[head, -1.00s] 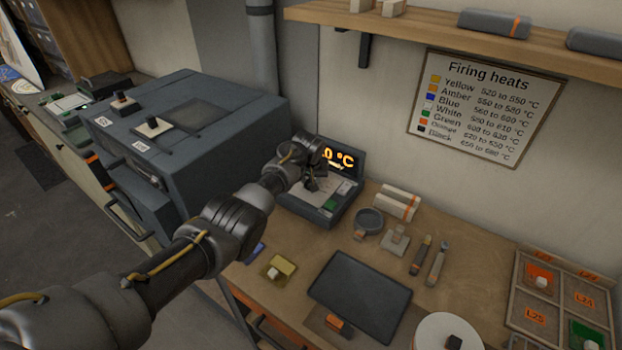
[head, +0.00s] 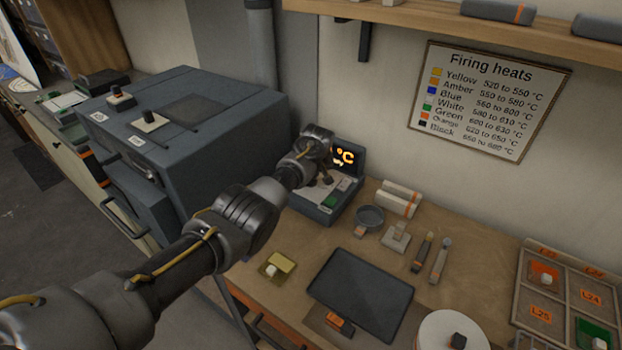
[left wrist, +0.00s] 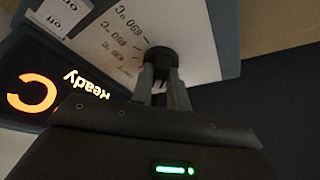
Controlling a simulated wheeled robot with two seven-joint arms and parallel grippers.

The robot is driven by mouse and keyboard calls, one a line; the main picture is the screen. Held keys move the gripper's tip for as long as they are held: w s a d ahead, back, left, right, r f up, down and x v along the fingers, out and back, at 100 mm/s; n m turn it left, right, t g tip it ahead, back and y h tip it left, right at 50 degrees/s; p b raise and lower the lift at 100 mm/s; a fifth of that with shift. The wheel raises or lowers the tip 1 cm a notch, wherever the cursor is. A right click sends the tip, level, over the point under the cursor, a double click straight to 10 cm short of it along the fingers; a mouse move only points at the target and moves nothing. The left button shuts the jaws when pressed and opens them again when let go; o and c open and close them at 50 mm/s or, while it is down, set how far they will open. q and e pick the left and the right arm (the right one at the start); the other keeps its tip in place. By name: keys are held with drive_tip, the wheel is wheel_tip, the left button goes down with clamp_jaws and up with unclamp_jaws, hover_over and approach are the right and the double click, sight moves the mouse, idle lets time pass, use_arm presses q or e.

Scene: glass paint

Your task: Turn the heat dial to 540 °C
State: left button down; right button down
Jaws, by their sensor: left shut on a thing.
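The control box (head: 313,211) stands on the bench beside the kiln, its tilted display (head: 345,157) lit orange. In the head view my left gripper (head: 323,180) is over the box's panel and hides the dial and the display's digits; only "°C" shows. In the left wrist view the black heat dial (left wrist: 159,56) sits on a white scale plate (left wrist: 190,25) with temperature marks, partly readable. My left gripper (left wrist: 163,78) is shut on the dial. The display (left wrist: 45,90) shows part of "C" and "Ready" there, with no digits in view. My right gripper is not in view.
The blue-grey kiln (head: 190,130) stands left of the box. A green button (head: 329,201) is on the panel's near side. A round dish (head: 369,216), dark board (head: 361,292) and several tools lie on the bench. The heat chart (head: 490,100) hangs on the wall.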

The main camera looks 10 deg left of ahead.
use_arm(q)
drive_tip(key=shift+d+f+n+y+b, duration=0.1)
drive_tip(key=shift+f+n+y+b, duration=0.15)
drive_tip(key=shift+n+b, duration=0.7)
drive_tip(key=shift+r+n+g+b, duration=0.2)
drive_tip(key=shift+n+g+b, duration=0.1)
drive_tip(key=shift+b, duration=0.25)
drive_tip(key=shift+w, duration=0.1)
drive_tip(key=c, duration=1.4)
unclamp_jaws()
drive_tip(key=shift+o, duration=0.2)
drive_tip(key=shift+r, duration=0.15)
drive_tip(key=shift+d+r, duration=0.1)
drive_tip(key=shift+r, duration=0.2)
drive_tip(key=shift+p+v, duration=0.75)
drive_tip(key=shift+v, duration=0.4)
drive_tip(key=b+v, duration=0.1)
drive_tip(key=v, duration=0.6)
drive_tip(key=shift+s+d+r, duration=0.15)
drive_tip(key=shift+s+r, duration=0.1)
drive_tip(key=shift+r, duration=0.05)
